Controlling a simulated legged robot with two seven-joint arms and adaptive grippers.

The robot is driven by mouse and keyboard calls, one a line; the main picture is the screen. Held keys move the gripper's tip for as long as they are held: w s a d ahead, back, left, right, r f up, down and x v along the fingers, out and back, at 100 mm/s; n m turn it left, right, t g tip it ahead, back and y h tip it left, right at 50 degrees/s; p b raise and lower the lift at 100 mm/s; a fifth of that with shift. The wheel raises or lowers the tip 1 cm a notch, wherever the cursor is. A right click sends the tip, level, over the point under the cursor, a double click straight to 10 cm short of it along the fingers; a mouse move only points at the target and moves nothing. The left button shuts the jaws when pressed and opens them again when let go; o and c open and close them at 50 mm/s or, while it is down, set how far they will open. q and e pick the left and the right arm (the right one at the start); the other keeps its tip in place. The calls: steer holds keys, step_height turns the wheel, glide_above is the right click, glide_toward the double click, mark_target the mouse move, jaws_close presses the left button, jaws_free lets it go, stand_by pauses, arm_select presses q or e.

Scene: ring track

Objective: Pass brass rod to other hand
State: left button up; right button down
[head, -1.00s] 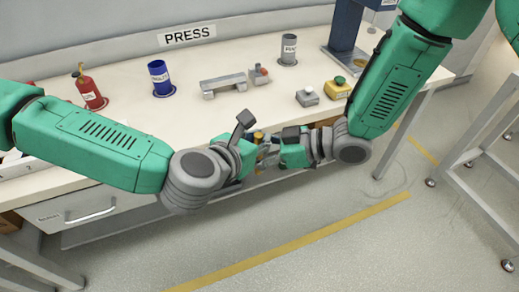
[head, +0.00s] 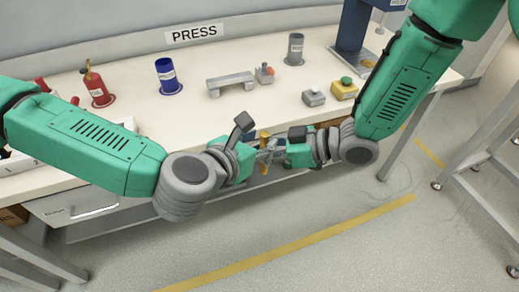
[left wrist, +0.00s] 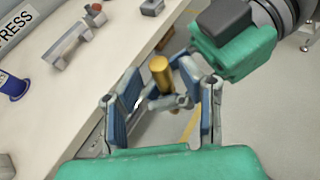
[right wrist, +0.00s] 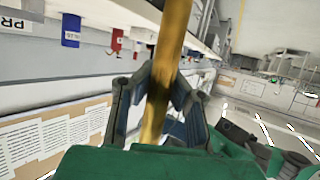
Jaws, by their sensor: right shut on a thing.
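The brass rod (head: 264,139) stands roughly upright between my two grippers, in front of the bench edge. My right gripper (head: 272,151) is shut on the rod; in the right wrist view the rod (right wrist: 166,62) runs up between its fingers (right wrist: 158,100). My left gripper (head: 256,154) faces it from the left. In the left wrist view the left fingers (left wrist: 163,112) are spread wide, with the rod (left wrist: 160,72) and the right gripper's fingertips between them. They do not appear closed on the rod. The rod's lower part is partly hidden by the fingers.
The white bench (head: 220,112) lies just behind the grippers. On it stand a red extinguisher (head: 97,90), a blue cup (head: 167,77), a grey cup (head: 295,50), a grey bracket (head: 231,84) and a yellow button box (head: 344,90). A metal frame (head: 480,165) stands at right.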

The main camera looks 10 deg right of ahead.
arm_select(q)
steer(key=v, duration=0.9)
steer(key=s+a+f+m+g+y, duration=0.2)
steer(key=s+a+f+m+g, duration=0.15)
steer(key=s+f+m, duration=0.55)
steer(key=s+a+f+m+g+y, duration=0.1)
steer(key=s+a+f+m+g, duration=0.3)
steer(key=f+m, duration=0.55)
steer(key=s+a+f+m+y, duration=0.1)
steer(key=a+f+m, duration=0.1)
steer(key=a, duration=0.5)
steer(key=s+a+f+m+g+y, duration=0.1)
steer(key=s+a+f+m+y, duration=0.1)
steer(key=a, duration=0.4)
steer(key=s+a+f+m+g+y, duration=0.1)
steer(key=s+a+f+m+y, duration=0.1)
steer(key=a+f+m, duration=0.2)
steer(key=a+m, duration=0.2)
steer(key=a, duration=0.1)
steer(key=shift+s+a+f, duration=0.2)
steer(key=shift+s+a, duration=0.05)
steer(key=shift+a, duration=0.05)
